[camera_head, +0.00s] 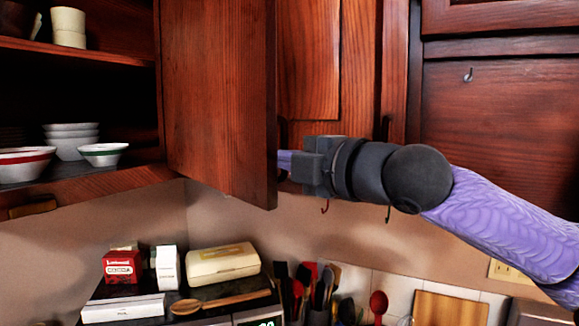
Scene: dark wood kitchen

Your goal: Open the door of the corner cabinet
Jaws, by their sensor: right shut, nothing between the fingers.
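The corner cabinet (80,55) is at the upper left, with its dark shelves exposed. A wooden door panel (220,95) stands swung out at the right side of this opening, its near edge facing me. My right gripper (285,160) comes in from the right and is shut and empty. Its fingertips are at the lower part of the door's free edge, on the side away from the shelves. The fingertips are partly hidden by that edge, so I cannot tell whether they touch it. My left gripper is not in view.
Bowls (103,153) and cups (68,27) stand on the shelves. Another closed wooden door (310,60) is behind my right gripper. Below are a red cocoa box (121,266), a cream bread box (223,263), a wooden spoon (222,301) and several utensils.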

